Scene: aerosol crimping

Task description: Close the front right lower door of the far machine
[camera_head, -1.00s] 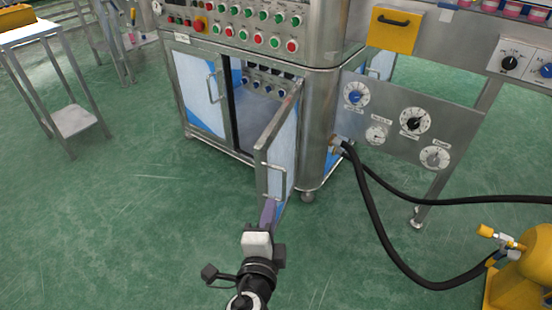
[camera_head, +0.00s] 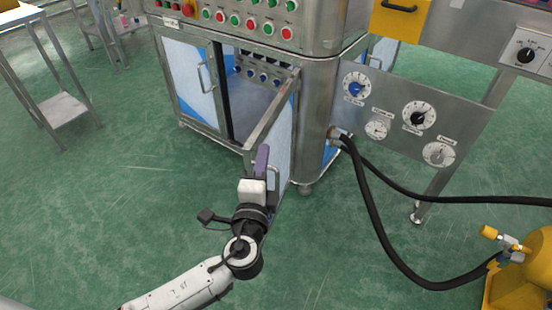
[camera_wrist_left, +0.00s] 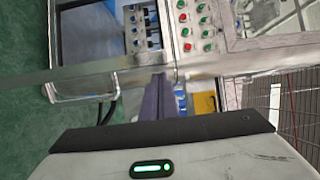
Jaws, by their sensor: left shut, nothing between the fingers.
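The far machine's front right lower door (camera_head: 283,140) stands open, swung out from the steel cabinet toward me. Its vertical bar handle (camera_head: 275,178) shows near the free edge, partly hidden by my gripper. My left gripper (camera_head: 262,158) is shut and empty, its purple fingers pointing up in front of the door's free edge. I cannot tell whether they touch the door. In the left wrist view the shut fingers (camera_wrist_left: 157,98) reach up to a grey metal edge crossing the picture. My right gripper is not in view.
The left lower door (camera_head: 190,82) of the cabinet is shut. A row of knobs (camera_head: 263,75) shows inside the opening. Green floor left of the door is clear.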

